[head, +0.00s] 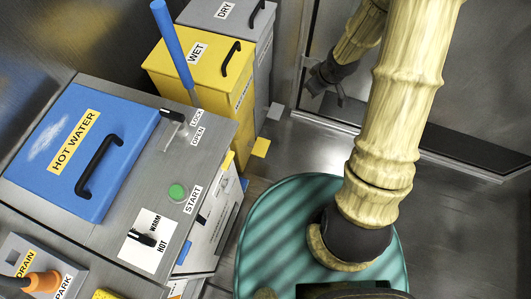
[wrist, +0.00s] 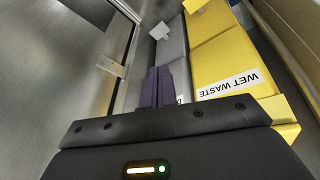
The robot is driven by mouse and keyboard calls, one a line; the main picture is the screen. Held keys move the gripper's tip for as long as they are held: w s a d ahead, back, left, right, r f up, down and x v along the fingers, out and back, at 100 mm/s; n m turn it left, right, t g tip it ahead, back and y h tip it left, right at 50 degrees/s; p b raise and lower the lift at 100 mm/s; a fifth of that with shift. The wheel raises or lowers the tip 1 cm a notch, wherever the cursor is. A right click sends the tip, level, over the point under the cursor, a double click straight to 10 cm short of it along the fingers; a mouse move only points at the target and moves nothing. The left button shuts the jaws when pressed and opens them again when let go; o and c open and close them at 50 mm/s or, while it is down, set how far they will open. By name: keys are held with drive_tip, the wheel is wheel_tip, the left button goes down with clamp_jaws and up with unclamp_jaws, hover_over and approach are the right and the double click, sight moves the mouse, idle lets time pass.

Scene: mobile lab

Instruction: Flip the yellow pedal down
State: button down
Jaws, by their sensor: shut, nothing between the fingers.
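The yellow pedal (head: 260,147) is a small flat square at the foot of the yellow wet waste bin (head: 186,58), just above the floor in the head view. Its tilt is hard to tell. In the wrist view, a yellow tab that looks like the same pedal (wrist: 194,5) shows at the top edge, beyond the yellow bin (wrist: 228,70). My gripper (wrist: 163,70) shows in the wrist view with its two purple fingers together and empty. It is over the grey bin side, apart from the yellow pedal.
A grey dry bin (head: 232,14) with a grey pedal (head: 274,111) stands beside the yellow one. A steel counter with a blue hot water lid (head: 72,122) and a blue lever (head: 172,42) is at left. Bare floor (head: 300,150) lies before the pedals.

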drive_tip(key=a+f+n+y+b, duration=0.2)
drive_tip(key=f+b, duration=0.4)
drive_tip(key=f, duration=0.6)
drive_tip(key=a+f+n+y+b, duration=0.2)
drive_tip(key=f+b, duration=0.5)
drive_tip(key=f, duration=0.6)
drive_tip(key=a+f+n+g+y+b, duration=0.1)
drive_tip(key=a+f+n+y+b, duration=0.1)
drive_tip(key=f+b, duration=0.5)
wheel_tip(320, 180, down, 6)
drive_tip(key=w+a+y, duration=0.1)
drive_tip(key=a, duration=0.1)
drive_tip(key=shift+a+r, duration=0.2)
drive_tip(key=shift+a, duration=0.1)
drive_tip(key=b, duration=0.6)
hover_over(260, 147)
drive_tip(key=s+d, duration=0.1)
drive_tip(key=d, duration=0.2)
wheel_tip(260, 147, down, 7)
drive_tip(key=shift+s+f, duration=0.1)
drive_tip(key=shift+s, duration=0.05)
wheel_tip(260, 147, down, 4)
drive_tip(key=shift+a+r+b, duration=0.15)
drive_tip(key=shift+b, duration=0.95)
